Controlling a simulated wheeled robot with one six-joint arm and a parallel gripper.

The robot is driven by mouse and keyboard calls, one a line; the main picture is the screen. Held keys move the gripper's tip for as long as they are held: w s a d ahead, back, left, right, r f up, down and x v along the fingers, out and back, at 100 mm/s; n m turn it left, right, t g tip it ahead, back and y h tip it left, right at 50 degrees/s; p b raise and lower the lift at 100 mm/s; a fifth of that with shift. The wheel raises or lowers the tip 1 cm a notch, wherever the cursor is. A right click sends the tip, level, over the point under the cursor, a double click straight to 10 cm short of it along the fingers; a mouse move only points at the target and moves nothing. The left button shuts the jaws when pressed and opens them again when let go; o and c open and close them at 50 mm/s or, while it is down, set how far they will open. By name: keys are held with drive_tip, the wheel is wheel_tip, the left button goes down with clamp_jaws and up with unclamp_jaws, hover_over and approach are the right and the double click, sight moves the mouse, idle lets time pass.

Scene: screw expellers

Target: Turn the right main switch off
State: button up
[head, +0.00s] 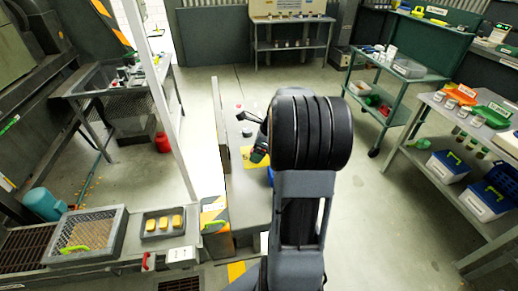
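A grey control cabinet (246,200) stands at the centre, left of my arm. On it are a small red button (239,105), a dark round knob (247,132) and a yellow plate (248,163). A dark part (259,154) lies over the plate. I cannot tell which of these is the right main switch or how it is set. My arm rises in front and hides the cabinet's right side. A thin dark piece left of my arm looks like part of my gripper (251,117); whether it is open or shut does not show.
A white post and panel edge (168,130) stand left of the cabinet. A bench with a mesh tray (120,220) and yellow blocks (164,223) is at the lower left. A green trolley (398,75) and a grey shelf table (440,105) stand right. Floor is clear between.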

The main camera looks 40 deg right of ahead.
drive_tip(key=shift+c, duration=0.3)
drive_tip(key=c, duration=0.8)
drive_tip(key=n+g+y+p, duration=0.1)
drive_tip(key=n+p, duration=0.1)
drive_tip(key=n, duration=0.1)
drive_tip(key=shift+r, duration=0.15)
drive_tip(key=n+g+p, duration=0.1)
drive_tip(key=n, duration=0.2)
drive_tip(key=n+g+p, duration=0.1)
drive_tip(key=n, duration=0.1)
drive_tip(key=shift+w+n+y+p, duration=0.15)
drive_tip(key=shift+n+y+p, duration=0.15)
drive_tip(key=shift+n+p, duration=0.1)
drive_tip(key=n+g+p, duration=0.1)
drive_tip(key=n, duration=0.3)
drive_tip(key=shift+n+g, duration=0.3)
drive_tip(key=shift+g, duration=0.1)
drive_tip(key=shift+w+n+g+h+p, duration=0.1)
drive_tip(key=shift+n+g+h+p, duration=0.25)
drive_tip(key=shift+n, duration=0.75)
drive_tip(key=shift+n+g+h+p, duration=0.25)
drive_tip(key=shift+n+g, duration=0.2)
drive_tip(key=shift+n, duration=0.65)
